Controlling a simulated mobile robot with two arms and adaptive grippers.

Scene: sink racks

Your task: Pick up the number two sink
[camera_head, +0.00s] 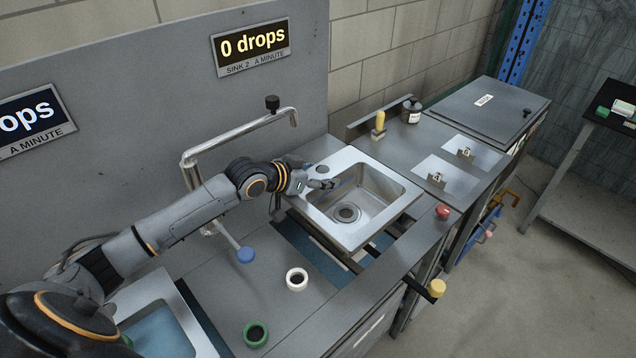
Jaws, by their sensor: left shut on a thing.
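The number two sink (362,230) is a steel basin with a round drain, below the "0 drops, sink 2" sign (251,46). My left arm reaches in from the left, and its gripper (325,184) is shut on the sink's rim at the left back side. The sink sits raised and shifted over a dark blue opening (302,250) in the grey counter, which shows along its front left. The gripper's fingertips are small and partly blend with the rim. My right gripper is not in view.
A bent tap pipe (235,137) stands behind my arm. Another sink (160,330) is at the lower left. A yellow-handled brush (380,125) and a dark jar (412,110) stand behind the sink.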

